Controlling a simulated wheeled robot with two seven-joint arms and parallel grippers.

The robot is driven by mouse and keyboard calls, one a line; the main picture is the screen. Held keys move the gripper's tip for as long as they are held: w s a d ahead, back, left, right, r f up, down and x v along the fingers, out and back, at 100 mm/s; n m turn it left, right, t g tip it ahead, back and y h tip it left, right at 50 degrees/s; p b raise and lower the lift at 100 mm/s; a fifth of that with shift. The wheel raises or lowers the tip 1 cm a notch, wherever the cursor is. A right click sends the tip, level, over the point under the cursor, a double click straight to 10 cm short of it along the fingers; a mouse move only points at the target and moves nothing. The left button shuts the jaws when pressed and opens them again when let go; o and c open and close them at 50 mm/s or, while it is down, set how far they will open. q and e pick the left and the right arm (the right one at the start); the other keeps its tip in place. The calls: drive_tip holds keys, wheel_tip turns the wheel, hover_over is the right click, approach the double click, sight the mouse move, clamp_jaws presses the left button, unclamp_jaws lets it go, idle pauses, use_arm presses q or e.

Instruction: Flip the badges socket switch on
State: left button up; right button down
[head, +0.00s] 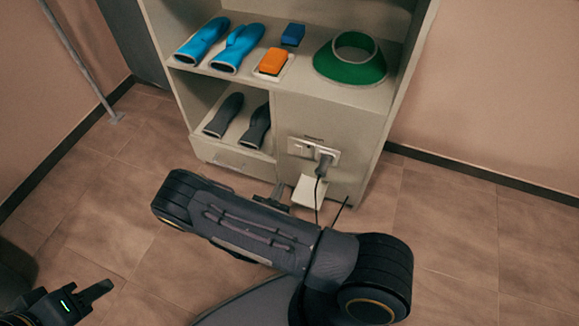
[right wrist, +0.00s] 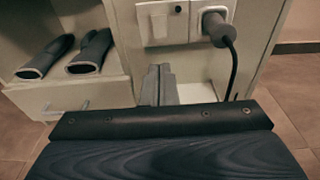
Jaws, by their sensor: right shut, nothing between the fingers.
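A white wall socket panel (head: 300,148) is on the cabinet's lower right front; it also shows in the right wrist view (right wrist: 157,24). A dark plug (head: 325,162) sits in its right half, with a black cable hanging down; the plug shows in the right wrist view (right wrist: 216,28) too. The switch's position is too small to tell, and I cannot read a label. My right gripper (head: 274,194) is shut and empty, below and left of the panel; its fingers (right wrist: 158,84) point at the cabinet front, apart from the panel. My left gripper (head: 97,291) is low at the left, far from the cabinet.
The cabinet's upper shelf (head: 300,90) holds blue gloves (head: 236,47), an orange-topped block (head: 272,62), a blue block (head: 292,35) and a green collar (head: 350,62). Floor to the right is clear.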

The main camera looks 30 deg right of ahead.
sight(297, 154)
drive_tip(key=b+x, duration=0.4)
drive_tip(key=x, duration=0.9)
drive_tip(key=shift+f, duration=0.1)
drive_tip(key=shift+w+d+b, duration=0.25)
drive_tip(key=shift+d+b, duration=0.05)
drive_tip(key=shift+d, duration=0.05)
drive_tip(key=shift+w+d, duration=0.1)
drive_tip(key=shift+d, duration=0.05)
